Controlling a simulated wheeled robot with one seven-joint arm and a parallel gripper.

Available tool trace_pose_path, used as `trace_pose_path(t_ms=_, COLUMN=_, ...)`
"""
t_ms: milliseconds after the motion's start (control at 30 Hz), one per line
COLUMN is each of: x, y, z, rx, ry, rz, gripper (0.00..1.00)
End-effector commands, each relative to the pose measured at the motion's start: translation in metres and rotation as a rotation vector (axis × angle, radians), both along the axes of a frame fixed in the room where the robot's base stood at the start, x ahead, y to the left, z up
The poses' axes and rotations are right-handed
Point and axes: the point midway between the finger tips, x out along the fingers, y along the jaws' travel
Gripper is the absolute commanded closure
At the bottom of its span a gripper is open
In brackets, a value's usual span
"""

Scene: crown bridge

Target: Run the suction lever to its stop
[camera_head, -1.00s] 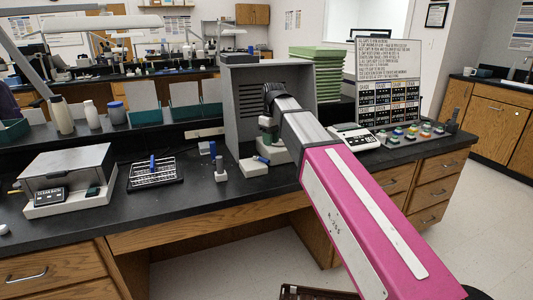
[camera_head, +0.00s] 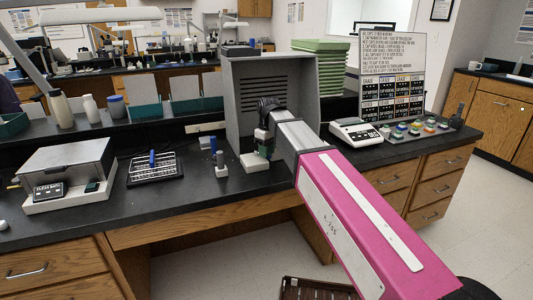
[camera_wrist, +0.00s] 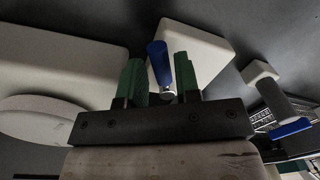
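The suction lever appears to be the blue handle (camera_wrist: 158,62) on a white box (camera_wrist: 203,50) in the wrist view. In the head view the white box (camera_head: 254,162) sits at the mouth of the grey hood (camera_head: 236,110). My gripper (camera_wrist: 160,72) has two green fingers, one on each side of the blue handle, with what look like narrow gaps. Firm contact cannot be made out. In the head view my gripper (camera_head: 263,137) is just above the box, and my wrist and arm hide part of the lever.
A grey post with a blue end (camera_head: 221,165) stands left of the box. A wire rack (camera_head: 155,168) and a white-based bath unit (camera_head: 70,178) are farther left. A white keypad device (camera_head: 356,132) and colored pots (camera_head: 415,128) stand right of the hood.

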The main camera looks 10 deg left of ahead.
Motion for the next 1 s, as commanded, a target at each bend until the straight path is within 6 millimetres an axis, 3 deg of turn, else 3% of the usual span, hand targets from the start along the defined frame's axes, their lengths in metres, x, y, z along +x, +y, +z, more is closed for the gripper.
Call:
trace_pose_path(t_ms=400, x=-0.0006, y=0.0003, z=-0.0082, rx=0.000, ry=0.000, rz=0.000, gripper=0.70)
trace_pose_path(t_ms=433, x=-0.0006, y=0.0003, z=-0.0082, rx=0.000, ry=0.000, rz=0.000, gripper=0.73)
trace_pose_path(t_ms=500, x=-0.0006, y=0.0003, z=-0.0082, rx=0.000, ry=0.000, rz=0.000, gripper=0.96)
trace_pose_path(t_ms=533, x=-0.0006, y=0.0003, z=-0.0081, rx=0.000, ry=0.000, rz=0.000, gripper=1.00)
trace_pose_path(t_ms=1000, x=-0.0049, y=0.0022, z=-0.0080, rx=0.000, ry=0.000, rz=-0.083, gripper=1.00)
